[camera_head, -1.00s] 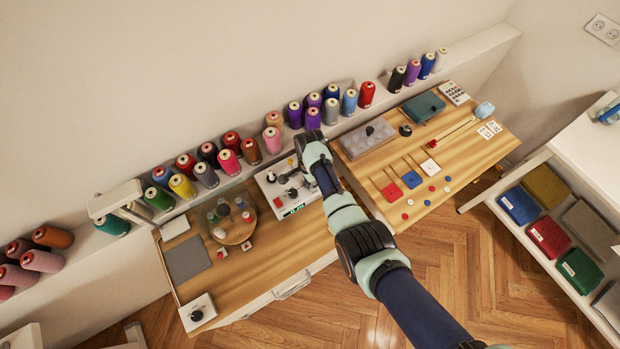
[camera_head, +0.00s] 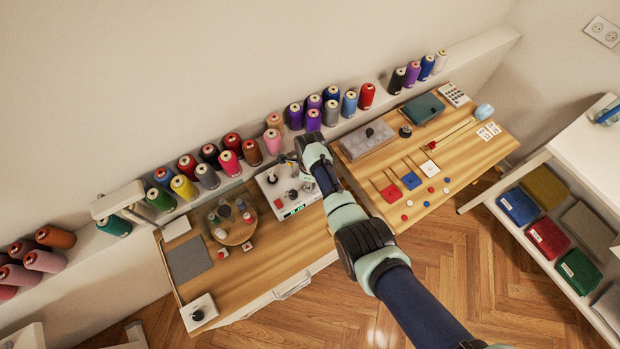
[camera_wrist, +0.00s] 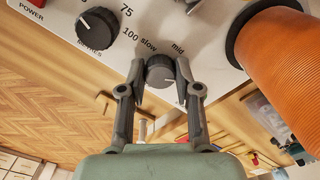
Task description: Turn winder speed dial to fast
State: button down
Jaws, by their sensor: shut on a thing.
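The winder (camera_head: 268,184) is a white panel on the wooden bench, below and left of my wrist in the head view. In the wrist view its white face (camera_wrist: 205,40) carries a dark round speed dial (camera_wrist: 160,68), with "slow" and "mid" printed beside it. My gripper (camera_wrist: 159,70) has one finger on each side of this dial and is shut on it. The fast label is not readable, hidden around the right finger. A pale mark shows on the dial near its lower edge, but I cannot tell its exact setting.
A larger black knob (camera_wrist: 99,30) sits left of the dial, near "75" and "100". A big orange spool (camera_wrist: 275,48) stands close on the right. In the head view, a round wooden tray (camera_head: 238,233) lies left of the winder, and thread cones line the shelf behind.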

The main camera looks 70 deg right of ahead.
jog(key=shift+m, duration=0.5)
jog(key=c, duration=0.8)
grip_release()
notch_tip(320, 180, up, 12)
